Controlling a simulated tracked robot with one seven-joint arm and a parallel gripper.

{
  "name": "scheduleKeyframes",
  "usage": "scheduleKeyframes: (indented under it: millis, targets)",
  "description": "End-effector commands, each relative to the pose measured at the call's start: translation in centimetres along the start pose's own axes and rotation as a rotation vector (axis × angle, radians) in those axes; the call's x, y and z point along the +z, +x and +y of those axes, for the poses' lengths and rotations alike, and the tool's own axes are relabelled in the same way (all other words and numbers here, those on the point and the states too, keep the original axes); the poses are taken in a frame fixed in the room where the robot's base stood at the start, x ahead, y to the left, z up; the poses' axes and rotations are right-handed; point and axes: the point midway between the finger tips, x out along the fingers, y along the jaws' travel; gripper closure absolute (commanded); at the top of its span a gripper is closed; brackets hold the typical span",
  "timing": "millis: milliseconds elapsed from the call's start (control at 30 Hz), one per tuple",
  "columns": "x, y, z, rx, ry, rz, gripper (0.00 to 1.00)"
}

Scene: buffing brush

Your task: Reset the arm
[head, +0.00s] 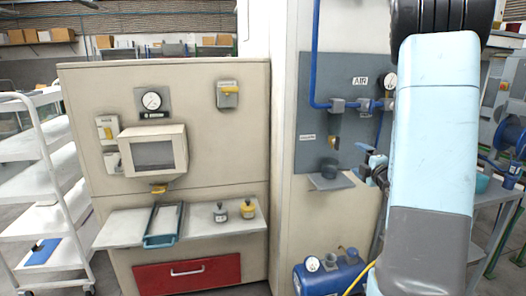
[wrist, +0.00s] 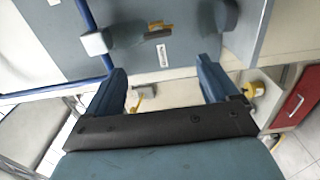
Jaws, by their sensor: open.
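My arm hangs at the right of the head view, a pale blue and grey link in the foreground. My gripper (head: 374,168) shows small and partly hidden at the left edge of that link, in front of the grey AIR panel (head: 345,120). In the wrist view my gripper (wrist: 163,84) has its two blue fingers wide apart with nothing held between them. The panel (wrist: 130,25) with its blue pipe fills the top of that view, beyond the fingertips. I cannot tell the exact gap to it.
A blue compressor (head: 330,275) stands below. A beige cabinet with a ledge (head: 120,228) is at left, beside a white cart (head: 45,175). A grey table (head: 495,195) stands at right.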

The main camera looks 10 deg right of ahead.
Motion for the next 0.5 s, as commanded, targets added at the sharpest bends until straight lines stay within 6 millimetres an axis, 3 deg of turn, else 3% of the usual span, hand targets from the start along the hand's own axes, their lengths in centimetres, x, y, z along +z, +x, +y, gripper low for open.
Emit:
scheduleKeyframes:
  millis: [267,500]
  targets:
    - [-1.5,-0.1,2.7,-0.082,0.148,-0.091,0.13]
    - [-3.9,-1.9,5.3,-0.199,0.396,-0.23,0.13]
